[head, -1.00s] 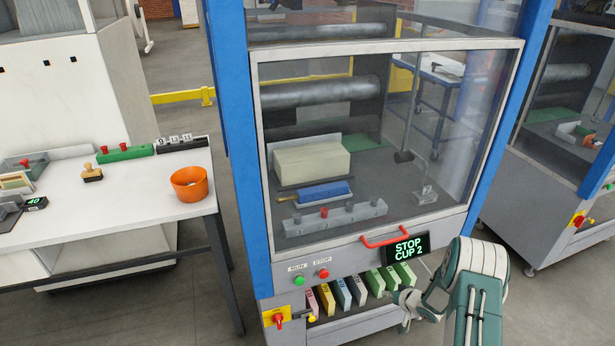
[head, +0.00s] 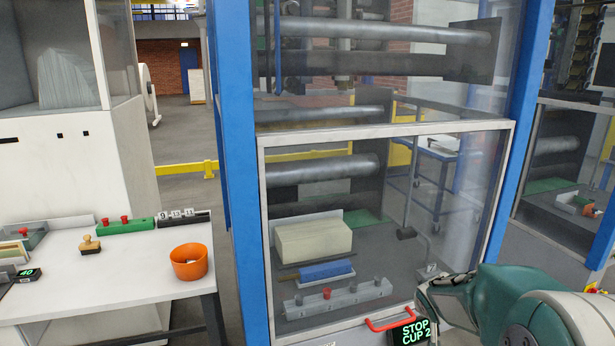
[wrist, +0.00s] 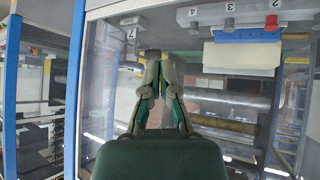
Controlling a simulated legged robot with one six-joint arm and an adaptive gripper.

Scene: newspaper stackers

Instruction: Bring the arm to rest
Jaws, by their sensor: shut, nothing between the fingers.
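My arm (head: 500,300) reaches in from the lower right of the head view, in front of the machine's glazed door. My gripper (wrist: 158,65) shows in the middle of the wrist view, its two fingers together with nothing between them. It is in front of the clear panel, with the machine's inside seen behind it. I cannot tell its exact gap from the panel. The wrist picture is upside down. In the head view the arm partly covers the machine's lower right corner.
The machine door (head: 262,210) is closed, with a red handle (head: 388,320) and a "STOP CUP 2" display (head: 411,333). A white table (head: 125,270) at left carries an orange bowl (head: 189,262).

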